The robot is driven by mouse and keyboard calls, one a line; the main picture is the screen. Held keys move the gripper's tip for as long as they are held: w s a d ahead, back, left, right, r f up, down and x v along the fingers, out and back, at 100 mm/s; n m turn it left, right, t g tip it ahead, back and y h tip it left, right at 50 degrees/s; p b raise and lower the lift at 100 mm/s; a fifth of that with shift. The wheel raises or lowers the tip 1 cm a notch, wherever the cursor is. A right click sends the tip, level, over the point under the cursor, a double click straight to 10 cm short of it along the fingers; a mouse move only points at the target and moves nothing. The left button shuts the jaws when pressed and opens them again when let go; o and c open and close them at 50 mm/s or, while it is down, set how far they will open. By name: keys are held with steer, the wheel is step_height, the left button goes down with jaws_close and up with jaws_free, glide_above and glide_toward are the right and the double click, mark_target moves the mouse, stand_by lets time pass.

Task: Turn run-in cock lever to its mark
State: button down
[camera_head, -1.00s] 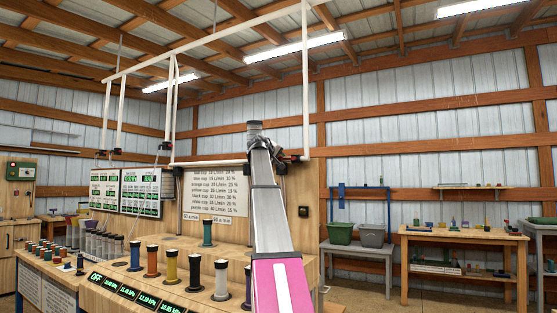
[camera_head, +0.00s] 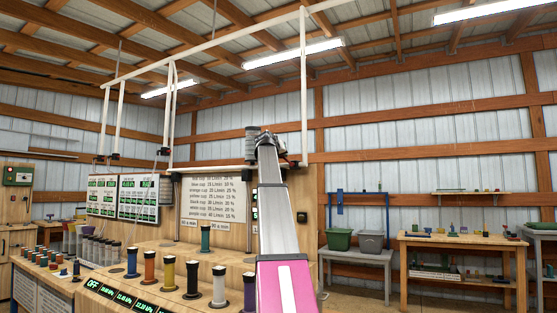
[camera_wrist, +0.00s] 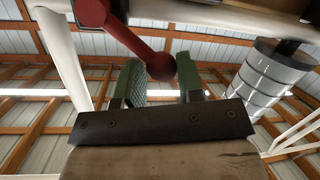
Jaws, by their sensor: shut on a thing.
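The red lever (camera_wrist: 128,35) with a round ball end shows in the wrist view, and I take it for the run-in cock lever. It slants from the upper left down to the right, its ball between the two green jaws of my gripper (camera_wrist: 160,72). My gripper is shut on this ball end. I see no mark for the lever in either view. In the head view the arm's wrist stands high by the white frame; the jaws and lever are too small or hidden there to make out.
A grey banded cylinder (camera_wrist: 268,78) hangs right of the jaws, and a white post (camera_wrist: 65,60) stands left. Below the arm is a wooden bench with several coloured spools (camera_head: 169,273). A white chart board (camera_head: 214,200) stands behind. Tables with bins stand at the right wall.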

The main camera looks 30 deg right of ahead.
steer(key=shift+s+d+r+m+t, duration=0.25)
steer(key=shift+s+d+m+t, duration=0.4)
steer(key=shift+m, duration=0.9)
steer(key=shift+s+d+r+m+t, duration=0.2)
steer(key=shift+s+d+r+m, duration=0.15)
steer(key=shift+s+m, duration=0.9)
steer(key=shift+s+d+r+m+t, duration=0.2)
steer(key=shift+s+d+m+t, duration=0.3)
steer(key=shift+m, duration=1.3)
steer(key=c, duration=0.7)
jaws_free()
steer(key=shift+c, duration=0.2)
steer(key=shift+r, duration=0.1)
